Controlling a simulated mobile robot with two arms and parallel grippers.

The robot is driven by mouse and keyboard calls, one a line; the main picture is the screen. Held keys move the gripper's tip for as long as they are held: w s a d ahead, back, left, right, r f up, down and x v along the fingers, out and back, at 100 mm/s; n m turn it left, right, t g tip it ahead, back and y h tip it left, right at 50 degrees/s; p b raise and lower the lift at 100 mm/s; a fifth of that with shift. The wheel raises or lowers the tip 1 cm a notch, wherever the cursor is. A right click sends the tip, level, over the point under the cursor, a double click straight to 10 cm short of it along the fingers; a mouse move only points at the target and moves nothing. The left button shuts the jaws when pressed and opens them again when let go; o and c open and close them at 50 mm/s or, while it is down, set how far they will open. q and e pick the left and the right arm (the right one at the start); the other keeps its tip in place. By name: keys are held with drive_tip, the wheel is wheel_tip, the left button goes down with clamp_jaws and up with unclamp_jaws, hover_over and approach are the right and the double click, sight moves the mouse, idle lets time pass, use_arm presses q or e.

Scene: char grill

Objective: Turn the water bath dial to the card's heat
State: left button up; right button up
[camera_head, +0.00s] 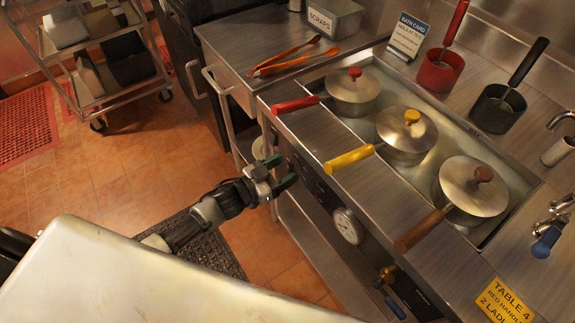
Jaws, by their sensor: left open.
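A round white-faced dial or gauge (349,226) is on the front panel of the steel water bath (377,205). I cannot tell which it is. A blue and white bath card (408,37) stands behind the bath; its heat line is too small to read. My left gripper (280,171) is open and empty in front of the panel, left of the round face and apart from it. Its green-tipped fingers point toward the panel and hide part of it. My right gripper is not in view.
Three lidded pots sit in the bath; their red (296,104), yellow (349,159) and brown (420,229) handles overhang the front edge. Orange tongs (292,58) lie on the left counter. Open floor lies left.

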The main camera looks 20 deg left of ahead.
use_arm(q)
drive_tip(key=shift+w+d, duration=0.4)
drive_tip(key=shift+w, duration=0.15)
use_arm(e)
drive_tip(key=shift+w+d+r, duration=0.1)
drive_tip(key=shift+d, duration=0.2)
use_arm(q)
drive_tip(key=c, duration=0.8)
drive_tip(key=shift+c, duration=0.2)
